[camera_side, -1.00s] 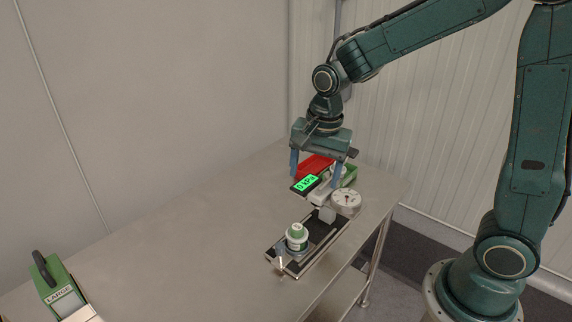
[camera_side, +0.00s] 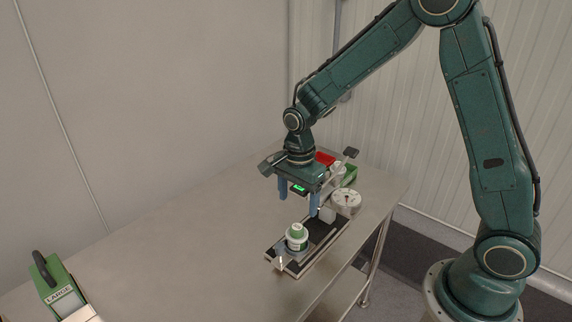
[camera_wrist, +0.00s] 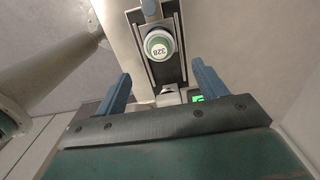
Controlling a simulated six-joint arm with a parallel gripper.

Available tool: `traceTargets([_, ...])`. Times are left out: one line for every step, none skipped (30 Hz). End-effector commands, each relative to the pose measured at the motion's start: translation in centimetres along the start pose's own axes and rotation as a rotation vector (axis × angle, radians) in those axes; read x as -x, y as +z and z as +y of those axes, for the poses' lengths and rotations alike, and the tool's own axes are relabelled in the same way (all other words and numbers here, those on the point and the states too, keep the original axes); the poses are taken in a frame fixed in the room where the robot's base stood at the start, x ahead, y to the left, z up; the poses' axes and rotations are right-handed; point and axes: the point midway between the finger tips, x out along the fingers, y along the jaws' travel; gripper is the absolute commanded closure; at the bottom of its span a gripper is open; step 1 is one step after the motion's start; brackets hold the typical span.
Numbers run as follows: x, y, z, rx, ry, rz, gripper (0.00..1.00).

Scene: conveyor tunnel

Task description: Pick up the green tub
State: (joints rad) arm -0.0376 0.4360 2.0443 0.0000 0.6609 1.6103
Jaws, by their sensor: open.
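The green tub (camera_side: 297,237) is a small white tub with a green band and green lid. It stands upright on a dark rail fixture (camera_side: 318,243) on the steel table. In the wrist view the tub (camera_wrist: 159,45) shows from above, with a round white label reading 328. My gripper (camera_side: 298,202) is open and empty, pointing down, above and slightly behind the tub, and apart from it. In the wrist view the blue fingers of my gripper (camera_wrist: 161,75) are spread wide, and the tub lies ahead of the gap between them.
A round gauge (camera_side: 346,201) and a green-lit display (camera_side: 299,189) stand behind the tub. Red (camera_side: 325,159) and green (camera_side: 350,175) bins are at the back. A green box marked LANGE (camera_side: 60,288) sits front left.

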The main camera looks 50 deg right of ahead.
Motion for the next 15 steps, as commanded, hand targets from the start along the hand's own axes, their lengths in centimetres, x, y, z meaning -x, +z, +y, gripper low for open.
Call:
traceTargets([-0.8, 0.0, 0.1, 0.0, 0.004, 0.0, 0.29])
traceTargets([-1.2, 0.0, 0.1, 0.0, 0.005, 0.0, 0.29])
traceTargets([-1.8, 0.0, 0.1, 0.0, 0.005, 0.0, 0.29])
traceTargets([-2.2, 0.0, 0.1, 0.0, 0.006, 0.0, 0.29])
traceTargets([-2.7, 0.0, 0.1, 0.001, 0.005, 0.0, 0.29])
traceTargets([-3.2, 0.0, 0.1, 0.001, 0.006, 0.0, 0.29])
traceTargets([-3.7, 0.0, 0.1, 0.001, 0.005, 0.0, 0.29])
traceTargets([-4.1, 0.0, 0.1, 0.001, 0.004, 0.0, 0.29])
traceTargets([-4.6, 0.0, 0.1, 0.001, 0.005, 0.0, 0.29])
traceTargets([-4.9, 0.0, 0.1, 0.001, 0.004, 0.0, 0.29])
traceTargets([-5.3, 0.0, 0.1, 0.001, 0.003, 0.0, 0.29])
traceTargets([-5.7, 0.0, 0.1, 0.001, 0.003, 0.0, 0.29])
traceTargets([-5.9, 0.0, 0.1, 0.001, 0.003, 0.0, 0.29])
traceTargets([-6.2, 0.0, 0.1, 0.001, 0.002, 0.0, 0.29])
traceTargets([-6.4, 0.0, 0.1, 0.001, 0.002, 0.0, 0.29])
